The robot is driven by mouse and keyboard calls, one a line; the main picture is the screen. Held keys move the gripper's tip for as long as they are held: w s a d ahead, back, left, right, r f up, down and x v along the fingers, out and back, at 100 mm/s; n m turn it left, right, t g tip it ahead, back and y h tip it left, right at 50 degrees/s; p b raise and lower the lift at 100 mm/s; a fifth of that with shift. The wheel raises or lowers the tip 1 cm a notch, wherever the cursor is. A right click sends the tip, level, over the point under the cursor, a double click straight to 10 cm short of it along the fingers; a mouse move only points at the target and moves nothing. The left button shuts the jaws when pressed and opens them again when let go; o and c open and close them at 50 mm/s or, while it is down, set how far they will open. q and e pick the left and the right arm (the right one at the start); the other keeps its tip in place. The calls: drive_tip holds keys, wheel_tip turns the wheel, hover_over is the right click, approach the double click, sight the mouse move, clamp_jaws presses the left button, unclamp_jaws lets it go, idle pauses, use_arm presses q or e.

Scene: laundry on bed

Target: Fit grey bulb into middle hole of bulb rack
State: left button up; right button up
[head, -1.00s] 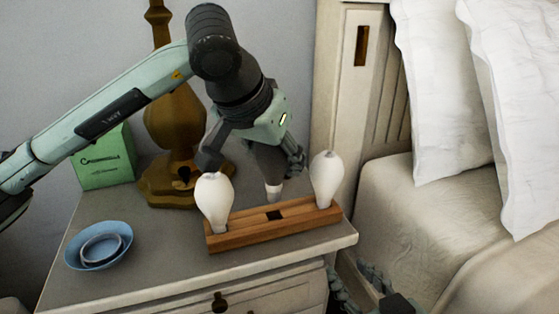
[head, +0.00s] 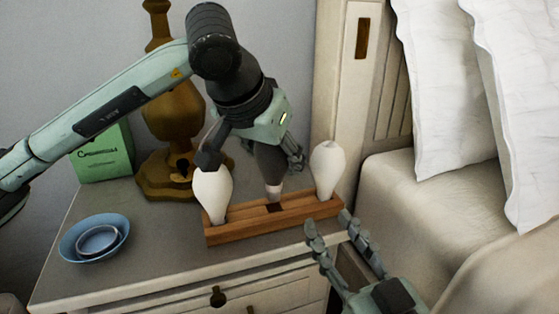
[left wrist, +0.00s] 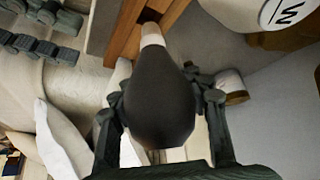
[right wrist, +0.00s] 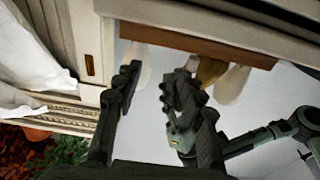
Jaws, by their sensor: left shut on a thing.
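The grey bulb (head: 268,165) is dark with a pale base. My left gripper (head: 250,155) is shut on it, also seen in the left wrist view (left wrist: 160,95). The bulb's base points down at the square middle hole (head: 274,208) of the wooden bulb rack (head: 240,230); in the left wrist view the base (left wrist: 151,35) is close to the hole (left wrist: 150,15). I cannot tell whether it touches the rack. White bulbs stand in the left (head: 212,190) and right (head: 327,168) holes. My right gripper (head: 328,222) is open and empty in front of the rack's right end.
A blue bowl (head: 68,243) sits at the left of the nightstand top (head: 150,255). A brass lamp base (head: 165,180) and a green box (head: 104,152) stand behind. The bed (head: 440,195) is at the right.

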sight(279, 181)
use_arm(q)
drive_tip(key=shift+f+b, duration=0.4)
drive_tip(key=shift+f, duration=0.25)
drive_tip(key=shift+f+b, duration=0.35)
drive_tip(key=shift+b, duration=0.45)
use_arm(e)
wheel_tip(279, 181, up, 7)
drive_tip(key=s+t+y, duration=0.1)
drive_tip(key=s+t, duration=0.1)
drive_tip(key=t, duration=0.2)
drive_tip(key=shift+s+r+t+y, duration=0.2)
drive_tip(key=shift+s+t+y, duration=0.1)
use_arm(q)
drive_tip(key=shift+f+b, duration=0.85)
drive_tip(key=shift+b, duration=0.05)
use_arm(e)
drive_tip(key=shift+f, duration=0.95)
use_arm(q)
drive_tip(key=o, duration=1.3)
